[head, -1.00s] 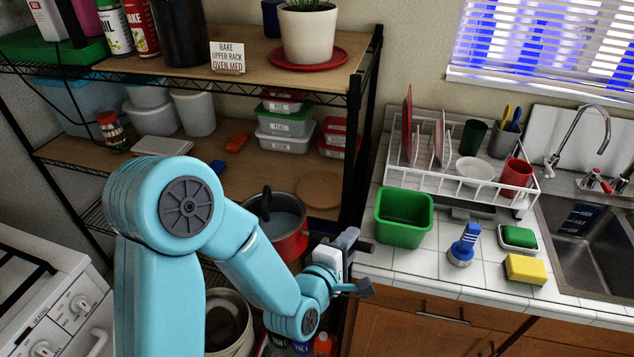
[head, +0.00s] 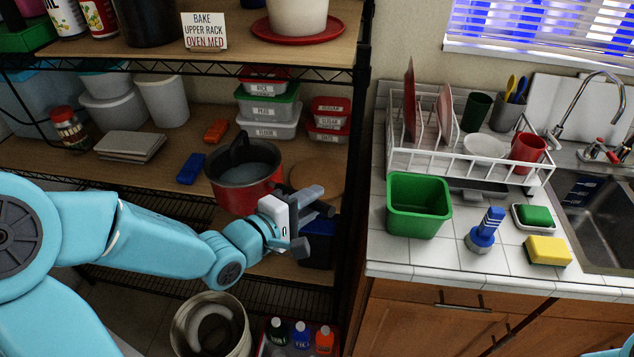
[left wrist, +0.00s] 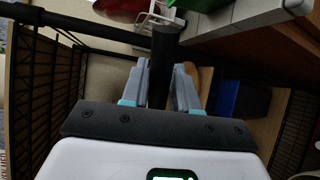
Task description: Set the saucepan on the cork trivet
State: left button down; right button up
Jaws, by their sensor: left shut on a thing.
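The red saucepan (head: 248,190), dark inside, is at the middle shelf's front, left of the cork trivet (head: 318,176). The trivet is a flat tan disc on that shelf, partly hidden by the pan and my gripper. My left gripper (head: 303,207) is shut on the saucepan's dark handle, at the pan's lower right. In the left wrist view the dark handle (left wrist: 165,62) stands between the fingers. I cannot tell whether the pan's bottom touches the shelf.
Lidded tubs (head: 268,110) stand behind the pan. A blue block (head: 191,168) and an orange block (head: 216,131) lie to its left. A dark blue bin (head: 320,250) is below the gripper. The rack's black post (head: 358,150) stands right of the trivet.

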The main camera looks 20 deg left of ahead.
pick_arm(q)
jog(key=s+a+f+m+g+h+b, duration=0.2)
jog(key=s+f+m+h+b, duration=0.1)
jog(key=s, duration=0.3)
jog(key=r+b+x, duration=0.1)
jog(key=x, duration=1.7)
jog(key=shift+d+t, duration=0.3)
jog(key=c, duration=0.9)
grip_release()
jog(key=shift+f, duration=0.1)
jog(key=shift+o, duration=0.2)
